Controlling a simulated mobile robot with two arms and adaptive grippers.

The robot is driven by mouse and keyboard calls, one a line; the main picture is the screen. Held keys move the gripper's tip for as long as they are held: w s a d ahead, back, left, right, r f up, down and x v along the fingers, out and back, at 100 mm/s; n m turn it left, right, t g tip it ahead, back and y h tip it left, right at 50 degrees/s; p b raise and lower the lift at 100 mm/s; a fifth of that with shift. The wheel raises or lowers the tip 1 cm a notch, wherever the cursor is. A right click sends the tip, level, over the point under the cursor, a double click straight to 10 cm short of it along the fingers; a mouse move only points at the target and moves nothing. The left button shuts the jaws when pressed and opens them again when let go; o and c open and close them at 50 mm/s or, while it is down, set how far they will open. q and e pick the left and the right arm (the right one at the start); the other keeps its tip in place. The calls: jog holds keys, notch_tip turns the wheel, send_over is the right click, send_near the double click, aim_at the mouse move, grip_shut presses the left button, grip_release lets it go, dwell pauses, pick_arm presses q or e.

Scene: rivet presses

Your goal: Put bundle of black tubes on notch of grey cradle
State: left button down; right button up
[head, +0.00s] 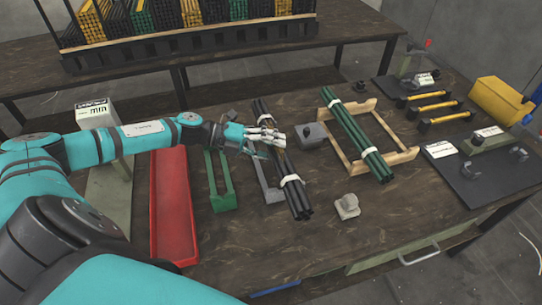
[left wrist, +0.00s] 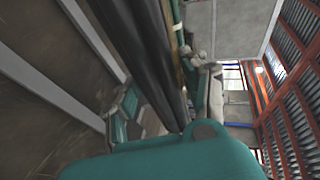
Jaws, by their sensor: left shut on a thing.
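The bundle of black tubes (head: 297,200), tied with white bands, lies lengthwise near the middle of the workbench in the head view. My left gripper (head: 268,140) is shut on the bundle around its middle. The grey cradle (head: 270,193) shows just left of and under the bundle, partly hidden by it and by my gripper. I cannot tell whether the tubes touch its notch or hang just above it. In the left wrist view the dark tubes (left wrist: 140,50) run close past the camera. My right gripper is not in view.
A green cradle (head: 222,201) and a red tray (head: 172,215) lie to the left. A wooden frame (head: 401,157) bearing green tubes (head: 355,138) is to the right. A dark grey block (head: 311,136) and a light grey block (head: 346,206) stand close to the bundle.

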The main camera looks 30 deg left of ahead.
aim_at(271, 156)
pick_arm(q)
jog(key=shift+a+f, duration=0.1)
jog(key=shift+f, duration=1.6)
jog(key=shift+f, duration=0.1)
jog(key=c, duration=0.7)
grip_release()
jog(key=shift+s, duration=0.1)
jog(key=shift+o, duration=0.2)
